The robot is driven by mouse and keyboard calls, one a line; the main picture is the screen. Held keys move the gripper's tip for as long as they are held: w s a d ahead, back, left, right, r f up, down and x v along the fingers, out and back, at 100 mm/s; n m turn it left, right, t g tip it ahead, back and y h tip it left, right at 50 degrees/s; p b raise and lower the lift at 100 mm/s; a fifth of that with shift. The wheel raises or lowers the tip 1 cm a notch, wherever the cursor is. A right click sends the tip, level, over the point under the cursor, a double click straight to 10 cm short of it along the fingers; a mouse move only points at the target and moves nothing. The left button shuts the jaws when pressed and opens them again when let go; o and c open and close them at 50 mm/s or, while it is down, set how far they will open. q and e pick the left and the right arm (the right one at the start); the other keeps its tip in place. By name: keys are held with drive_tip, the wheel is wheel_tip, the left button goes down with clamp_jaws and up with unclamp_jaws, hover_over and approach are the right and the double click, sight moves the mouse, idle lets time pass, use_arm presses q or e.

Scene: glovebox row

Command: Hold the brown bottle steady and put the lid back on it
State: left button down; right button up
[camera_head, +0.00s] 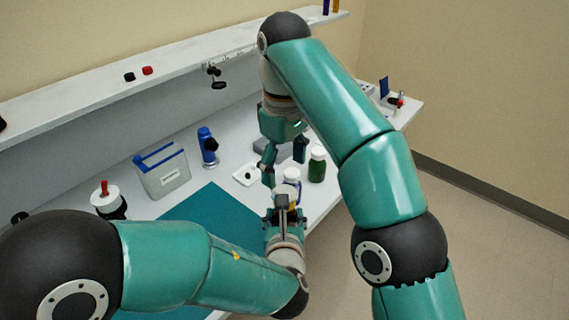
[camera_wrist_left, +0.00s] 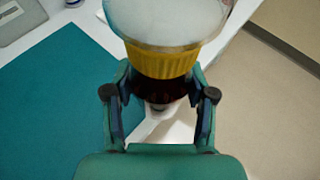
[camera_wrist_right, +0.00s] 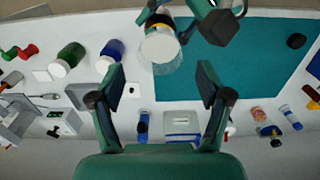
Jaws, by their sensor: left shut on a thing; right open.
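The brown bottle (camera_wrist_left: 158,89) is held between the fingers of my left gripper (camera_wrist_left: 160,100), which is shut on it. A yellow ribbed band with a broad white top (camera_wrist_left: 165,20) sits over the dark body in the left wrist view, looking like the lid. It also shows in the right wrist view (camera_wrist_right: 160,46). I cannot tell how firmly it is seated. My right gripper (camera_head: 285,158) is open and empty, above and beyond the bottle. Its spread fingers also show in the right wrist view (camera_wrist_right: 160,78), apart from the bottle.
A green bottle (camera_head: 317,168) and a blue bottle (camera_wrist_right: 114,48), both white-capped, stand close by on the bench. A teal mat (camera_head: 195,213) lies to the left. The bench edge is close at right.

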drive_tip(key=shift+f, duration=0.2)
drive_tip(key=shift+f, duration=3.85)
drive_tip(key=c, duration=1.4)
drive_tip(key=o, duration=1.4)
drive_tip(key=shift+r, duration=0.1)
drive_tip(key=shift+r, duration=3.6)
